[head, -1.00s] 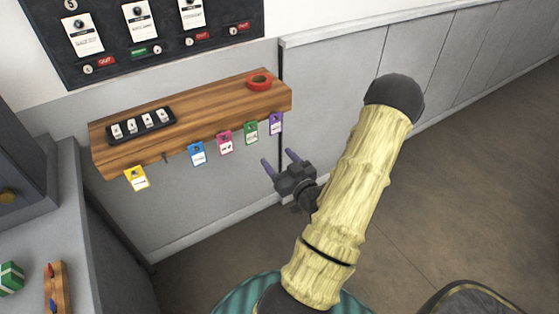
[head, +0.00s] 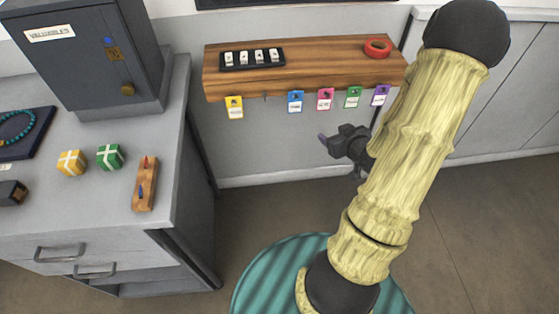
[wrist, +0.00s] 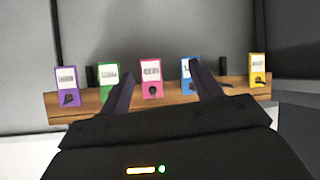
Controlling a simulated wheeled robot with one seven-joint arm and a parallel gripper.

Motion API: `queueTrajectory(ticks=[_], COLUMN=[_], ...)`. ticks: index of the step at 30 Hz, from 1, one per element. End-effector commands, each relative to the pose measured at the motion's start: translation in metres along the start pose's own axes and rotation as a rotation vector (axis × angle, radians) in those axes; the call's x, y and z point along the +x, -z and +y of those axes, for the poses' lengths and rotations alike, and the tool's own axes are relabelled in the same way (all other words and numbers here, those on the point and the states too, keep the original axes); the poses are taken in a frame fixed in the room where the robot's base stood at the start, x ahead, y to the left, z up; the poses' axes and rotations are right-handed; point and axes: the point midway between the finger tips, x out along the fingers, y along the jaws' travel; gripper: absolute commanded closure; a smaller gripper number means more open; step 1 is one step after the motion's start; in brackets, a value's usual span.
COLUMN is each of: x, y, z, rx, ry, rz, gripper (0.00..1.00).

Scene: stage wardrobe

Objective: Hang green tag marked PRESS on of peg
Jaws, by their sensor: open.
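The green tag (head: 353,97) hangs under the front edge of the wooden shelf (head: 225,79), between the pink tag (head: 325,98) and the purple tag (head: 380,94). It also shows in the wrist view (wrist: 109,76); its lettering is too small to read. A bare peg (head: 265,97) sticks out between the yellow tag (head: 234,107) and the blue tag (head: 295,101). My gripper (head: 331,137) is open and empty, in front of and below the tags. In the wrist view its fingers (wrist: 162,72) point toward the row, the pink tag showing between them.
On the shelf are a black tray (head: 234,66) of white pieces and a red tape roll (head: 377,47). A counter (head: 110,205) at left holds a dark safe (head: 80,60), yellow and green gift boxes and a wooden block (head: 145,190). Floor below the shelf is open.

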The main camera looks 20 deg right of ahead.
Motion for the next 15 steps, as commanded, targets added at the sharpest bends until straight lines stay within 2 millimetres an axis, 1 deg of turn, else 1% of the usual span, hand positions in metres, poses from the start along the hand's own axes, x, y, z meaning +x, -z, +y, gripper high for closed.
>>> queueTrajectory(ticks=[1,4,8,11,15], x=[0.002,0.001,-0.009,-0.022,-0.048], y=[0.006,0.011,0.019,0.025,0.034], z=[-0.013,-0.033,-0.06,-0.083,-0.119], rx=[-0.027,-0.049,-0.059,-0.054,-0.03], ry=[0.012,0.021,0.021,0.021,0.026], rz=[-0.055,-0.174,-0.311,-0.406,-0.527], gripper=[0.36,0.36,0.36,0.36,0.36])
